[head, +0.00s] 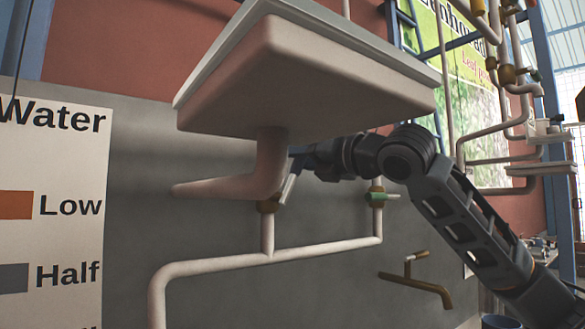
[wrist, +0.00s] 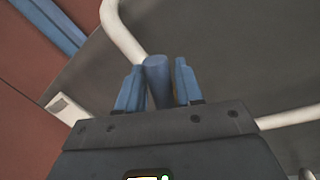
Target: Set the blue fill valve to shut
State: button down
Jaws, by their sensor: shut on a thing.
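The blue fill valve's handle (wrist: 157,82) is a round blue bar between my two blue fingers in the wrist view. My gripper (wrist: 158,88) is shut on it, though thin gaps seem to show on either side. In the head view my gripper (head: 299,153) reaches in from the right, under the sink, to the top of a pale lever (head: 288,188). This lever slants up and right from a brass valve body (head: 267,205) on the pipe. The handle's blue colour is hard to make out there.
A white sink (head: 300,80) hangs just above my gripper, with its drain pipe (head: 270,165) close on the left. A second valve with a green handle (head: 378,196) is to the right. A brass tap (head: 415,282) is lower right. A water sign (head: 55,210) is at left.

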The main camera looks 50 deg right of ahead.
jog(key=d+f+m+h+b, duration=0.1)
jog(key=d+f+m+b, duration=0.1)
jog(key=f+m+b, duration=0.2)
jog(key=s+d+f+m+h+b, duration=0.1)
jog(key=d+f+m+h+b, duration=0.1)
jog(key=m, duration=0.9)
jog(key=shift+s+d+f+t+h+b, duration=0.25)
jog(key=shift+d+f+b, duration=0.25)
jog(key=shift+f+b, duration=0.7)
jog(key=c, duration=0.9)
grip_release()
jog(key=shift+o, duration=0.3)
jog(key=shift+r, duration=0.1)
jog(key=b+v, duration=0.1)
jog(key=v, duration=0.6)
jog(key=shift+s+a, duration=0.15)
jog(key=shift+s, duration=0.2)
